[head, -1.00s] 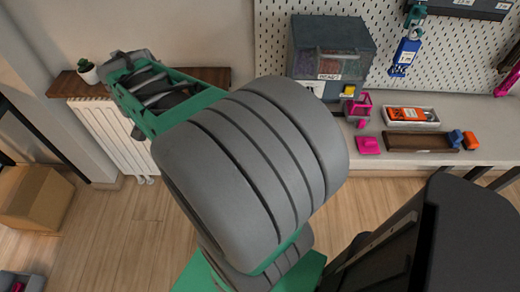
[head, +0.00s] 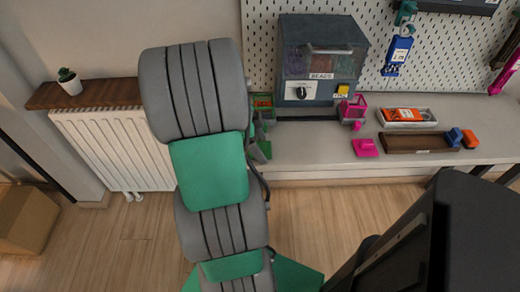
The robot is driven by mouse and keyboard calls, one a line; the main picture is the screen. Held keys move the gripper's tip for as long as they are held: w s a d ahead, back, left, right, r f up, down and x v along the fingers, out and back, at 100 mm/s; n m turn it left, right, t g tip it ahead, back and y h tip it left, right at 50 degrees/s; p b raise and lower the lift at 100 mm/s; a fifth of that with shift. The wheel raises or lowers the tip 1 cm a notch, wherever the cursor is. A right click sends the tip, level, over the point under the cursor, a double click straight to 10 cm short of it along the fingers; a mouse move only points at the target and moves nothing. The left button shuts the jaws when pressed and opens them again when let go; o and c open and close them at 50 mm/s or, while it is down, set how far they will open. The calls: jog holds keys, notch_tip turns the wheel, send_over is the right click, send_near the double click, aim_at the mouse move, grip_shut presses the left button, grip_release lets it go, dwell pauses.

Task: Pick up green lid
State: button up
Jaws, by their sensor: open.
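My grey and green arm stands upright across the left middle of the head view and covers part of the counter. A small green piece (head: 263,150) shows at the arm's right edge, by the counter's front. It may be the green lid, but it is partly covered and I cannot tell for sure. Above it a green box-like thing (head: 262,101) with some red shows beside the arm. My gripper is hidden behind the arm, so its distance from the lid does not show.
A grey bead dispenser (head: 320,60) stands on the counter (head: 310,150). To its right are a pink box (head: 353,108), a flat pink piece (head: 365,148), a white tray (head: 408,124) with an orange item and a brown tray (head: 415,147). A potted plant (head: 69,82) sits on the left shelf.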

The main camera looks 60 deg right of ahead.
jog(key=shift+c, duration=0.4)
jog(key=c, duration=1)
jog(key=shift+r, duration=0.1)
